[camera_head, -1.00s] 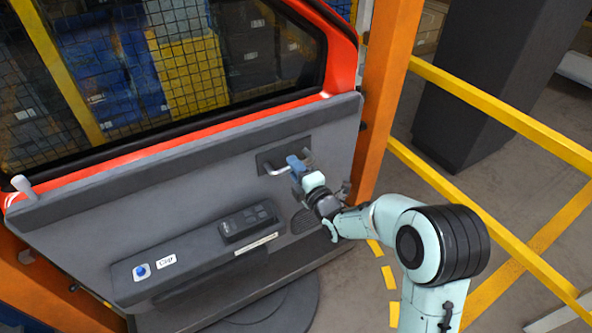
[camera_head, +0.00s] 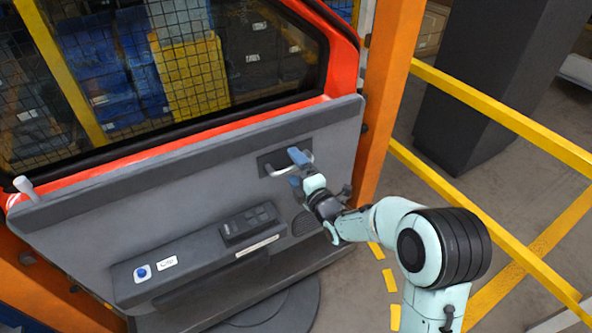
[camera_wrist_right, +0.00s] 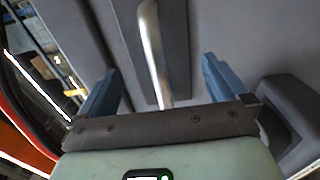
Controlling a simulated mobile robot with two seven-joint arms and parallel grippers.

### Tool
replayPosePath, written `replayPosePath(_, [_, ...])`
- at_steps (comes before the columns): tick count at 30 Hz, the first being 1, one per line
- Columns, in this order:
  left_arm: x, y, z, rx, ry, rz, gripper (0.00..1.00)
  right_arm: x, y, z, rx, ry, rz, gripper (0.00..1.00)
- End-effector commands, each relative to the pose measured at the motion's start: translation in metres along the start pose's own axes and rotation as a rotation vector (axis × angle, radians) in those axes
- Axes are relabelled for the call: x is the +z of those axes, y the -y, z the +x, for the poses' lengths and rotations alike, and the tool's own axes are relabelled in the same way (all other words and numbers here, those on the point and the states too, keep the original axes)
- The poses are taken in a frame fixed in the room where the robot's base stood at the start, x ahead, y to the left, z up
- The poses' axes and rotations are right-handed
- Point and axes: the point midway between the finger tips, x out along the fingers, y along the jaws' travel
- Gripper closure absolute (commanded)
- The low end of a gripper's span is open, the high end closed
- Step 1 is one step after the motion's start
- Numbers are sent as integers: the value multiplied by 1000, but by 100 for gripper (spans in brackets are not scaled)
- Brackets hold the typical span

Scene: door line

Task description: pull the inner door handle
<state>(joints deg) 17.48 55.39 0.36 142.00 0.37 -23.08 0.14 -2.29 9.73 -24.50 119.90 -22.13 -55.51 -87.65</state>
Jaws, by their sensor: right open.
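The inner door handle is a silver bar (camera_head: 276,172) on a dark plate on the grey inner panel of the door (camera_head: 190,185). My right gripper (camera_head: 297,168) is open at the handle's right part, with its blue fingers apart and partly covering the bar. In the right wrist view the handle bar (camera_wrist_right: 150,45) runs between the two fingers of the gripper (camera_wrist_right: 155,85), nearer the left one. No finger is seen closed on the bar, and whether either touches it cannot be told. My left gripper is not in view.
An orange post (camera_head: 385,95) stands just right of the door. Yellow rails (camera_head: 500,112) run along the right side. The door panel has a switch box (camera_head: 248,225) and a blue button (camera_head: 142,272) below the handle. A light-grey knob (camera_head: 25,187) sits at the far left.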

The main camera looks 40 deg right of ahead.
Motion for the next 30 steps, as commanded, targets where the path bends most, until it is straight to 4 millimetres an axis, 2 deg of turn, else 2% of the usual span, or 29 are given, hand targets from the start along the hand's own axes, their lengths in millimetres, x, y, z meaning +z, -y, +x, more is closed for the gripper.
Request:
replayPosePath(24, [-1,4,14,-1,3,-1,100,1,0,-77,1,1,1,0])
replayPosePath(30, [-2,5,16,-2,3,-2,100,0,0,-89,1,0,-1,0])
